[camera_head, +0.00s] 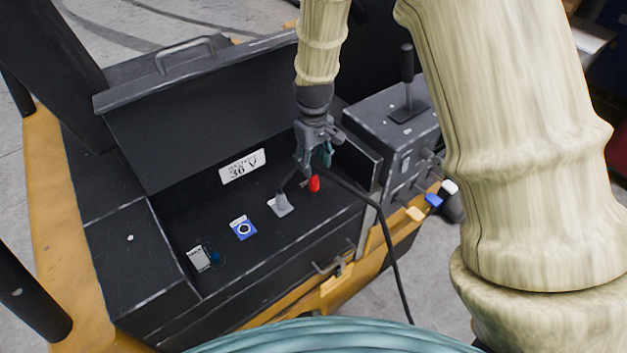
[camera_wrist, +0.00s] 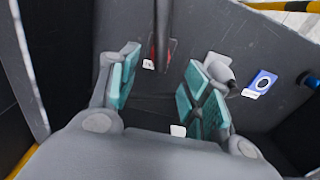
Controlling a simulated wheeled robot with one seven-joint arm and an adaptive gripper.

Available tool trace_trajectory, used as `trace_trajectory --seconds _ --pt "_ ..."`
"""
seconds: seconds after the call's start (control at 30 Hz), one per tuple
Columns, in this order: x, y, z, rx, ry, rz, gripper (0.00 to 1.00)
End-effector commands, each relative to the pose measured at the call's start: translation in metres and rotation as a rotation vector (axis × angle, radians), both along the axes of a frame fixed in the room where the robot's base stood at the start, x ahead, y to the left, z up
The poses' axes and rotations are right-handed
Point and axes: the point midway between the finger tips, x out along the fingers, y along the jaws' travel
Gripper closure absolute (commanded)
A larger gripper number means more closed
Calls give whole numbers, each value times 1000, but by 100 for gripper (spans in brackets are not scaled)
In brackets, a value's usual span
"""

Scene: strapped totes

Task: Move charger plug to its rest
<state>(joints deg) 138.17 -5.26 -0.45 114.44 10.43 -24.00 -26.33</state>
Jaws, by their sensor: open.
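A grey plug-like piece (camera_head: 281,203), which looks like the charger plug, stands on a pale plate in the recessed panel. It shows in the wrist view (camera_wrist: 219,68) beyond the right finger. A black cable (camera_head: 385,245) runs past my gripper and down over the front edge; its join to the plug is unclear. My gripper (camera_head: 315,160) is open above the panel, up and right of the plug, and its teal pads (camera_wrist: 160,92) hold nothing. A blue plate with a round ring (camera_head: 243,228) lies left of the plug, also in the wrist view (camera_wrist: 262,82). I cannot tell which fitting is the rest.
A red piece (camera_head: 314,184) stands right of the plug, near my fingers. A white label (camera_head: 198,259) and a dark blue knob (camera_head: 214,258) are at the left. The raised lid (camera_head: 180,130) walls the back. A lever box (camera_head: 395,130) stands at the right.

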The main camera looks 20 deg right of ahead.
Motion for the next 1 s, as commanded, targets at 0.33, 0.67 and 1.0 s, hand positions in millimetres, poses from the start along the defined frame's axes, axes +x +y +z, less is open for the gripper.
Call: trace_trajectory --seconds 0.33,0.67,1.0 --pt "0 0 -38 -1 0 0 52" --pt "0 0 -72 0 0 0 52" --pt "1 0 -84 0 0 0 52"
